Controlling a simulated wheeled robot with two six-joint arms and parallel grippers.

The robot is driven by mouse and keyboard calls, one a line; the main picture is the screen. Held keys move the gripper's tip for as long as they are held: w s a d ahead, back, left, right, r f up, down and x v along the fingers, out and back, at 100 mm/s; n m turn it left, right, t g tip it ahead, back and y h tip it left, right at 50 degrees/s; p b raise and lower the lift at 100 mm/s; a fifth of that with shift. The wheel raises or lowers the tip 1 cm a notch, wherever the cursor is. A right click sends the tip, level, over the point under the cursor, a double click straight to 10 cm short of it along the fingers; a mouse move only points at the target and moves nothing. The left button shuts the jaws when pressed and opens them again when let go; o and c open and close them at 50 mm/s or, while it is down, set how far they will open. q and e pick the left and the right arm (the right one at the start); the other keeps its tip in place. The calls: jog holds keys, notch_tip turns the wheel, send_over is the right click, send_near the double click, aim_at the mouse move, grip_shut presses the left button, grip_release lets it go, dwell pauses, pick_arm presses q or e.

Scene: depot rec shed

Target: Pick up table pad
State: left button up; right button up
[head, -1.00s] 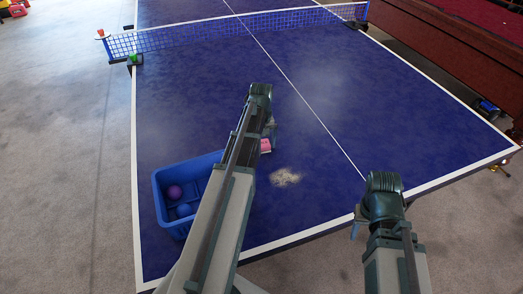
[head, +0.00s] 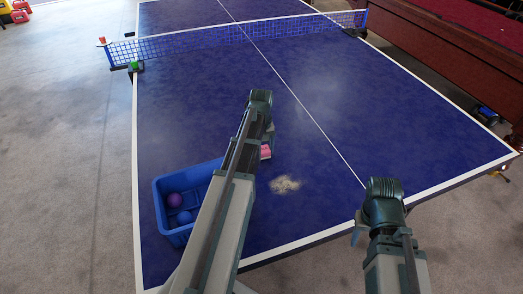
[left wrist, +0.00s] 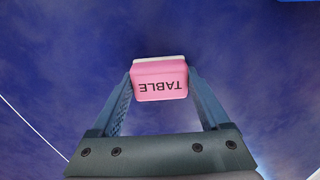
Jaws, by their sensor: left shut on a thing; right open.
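The table pad (left wrist: 160,80) is a pink block with a pale layer along one edge and the word TABLE on it. In the left wrist view it sits between the two fingers of my left gripper (left wrist: 160,88), which is shut on it. In the head view a bit of the pink pad (head: 265,152) shows beside my left arm, over the blue table; the arm hides most of the gripper there. I cannot tell whether the pad touches the table. My right gripper (head: 359,228) is by the table's near edge, open, with its fingers only partly visible.
A blue bin (head: 180,238) with purple and blue balls stands on the table (head: 320,95), left of my left arm. A pale dusty patch (head: 285,185) lies to the right of that arm. A net (head: 240,33) crosses the table farther back. Open tabletop lies between.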

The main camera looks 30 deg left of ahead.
aim_at(262, 149)
pick_arm(q)
notch_tip(262, 149, up, 10)
jog(key=p, duration=0.9)
jog(key=shift+f, duration=0.25)
pick_arm(e)
notch_tip(262, 149, up, 9)
jog(key=shift+r, duration=0.2)
pick_arm(q)
jog(key=shift+f, duration=0.1)
